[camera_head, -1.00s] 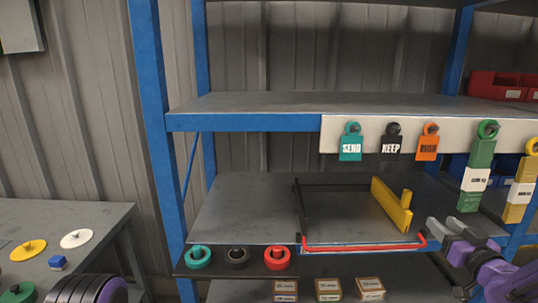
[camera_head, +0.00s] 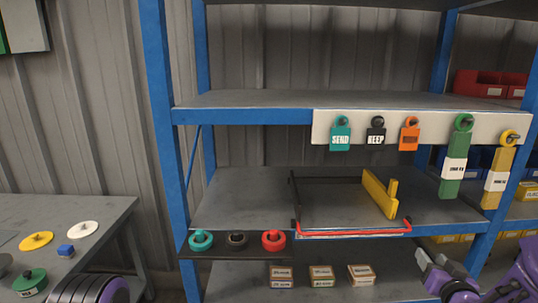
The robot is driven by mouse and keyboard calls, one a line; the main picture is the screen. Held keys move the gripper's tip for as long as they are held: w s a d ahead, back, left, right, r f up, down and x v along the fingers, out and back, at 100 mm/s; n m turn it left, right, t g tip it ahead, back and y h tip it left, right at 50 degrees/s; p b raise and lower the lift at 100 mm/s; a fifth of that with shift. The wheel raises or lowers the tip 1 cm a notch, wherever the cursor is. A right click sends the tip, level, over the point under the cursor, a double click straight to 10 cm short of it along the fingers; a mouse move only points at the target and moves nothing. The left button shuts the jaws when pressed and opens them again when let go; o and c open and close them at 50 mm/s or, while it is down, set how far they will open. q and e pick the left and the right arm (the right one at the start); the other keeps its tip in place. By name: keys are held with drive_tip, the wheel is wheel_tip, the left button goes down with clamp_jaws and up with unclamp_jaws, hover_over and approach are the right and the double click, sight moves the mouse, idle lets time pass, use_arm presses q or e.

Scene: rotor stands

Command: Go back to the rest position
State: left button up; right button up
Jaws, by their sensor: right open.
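My right gripper (camera_head: 432,272) is at the lower right, in front of the shelf rack. It is open and holds nothing that I can see. It is just below and in front of the red-edged tray area (camera_head: 355,233) on the middle shelf. At the lower left only a purple and black part of my left arm shows; its gripper is out of view.
A blue-framed rack (camera_head: 243,117) fills the middle. Hanging tags (camera_head: 340,134) line its upper shelf edge. Teal, black and red rings (camera_head: 273,241) sit on a dark ledge, with small boxes (camera_head: 321,275) below. A grey table (camera_head: 100,212) with discs stands at left.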

drive_tip(key=s+a+f+m+g, duration=0.1)
drive_tip(key=s+a+f+g, duration=0.25)
drive_tip(key=s+f, duration=0.55)
drive_tip(key=s+a+f+m+g, duration=0.15)
drive_tip(key=s+f+g, duration=0.35)
drive_tip(key=f, duration=0.9)
drive_tip(key=s+a+f+g, duration=0.2)
drive_tip(key=s+f, duration=0.3)
drive_tip(key=s, duration=0.5)
drive_tip(key=s+a+f+g, duration=0.2)
drive_tip(key=s+f, duration=0.3)
drive_tip(key=s, duration=0.5)
drive_tip(key=shift+a, duration=0.75)
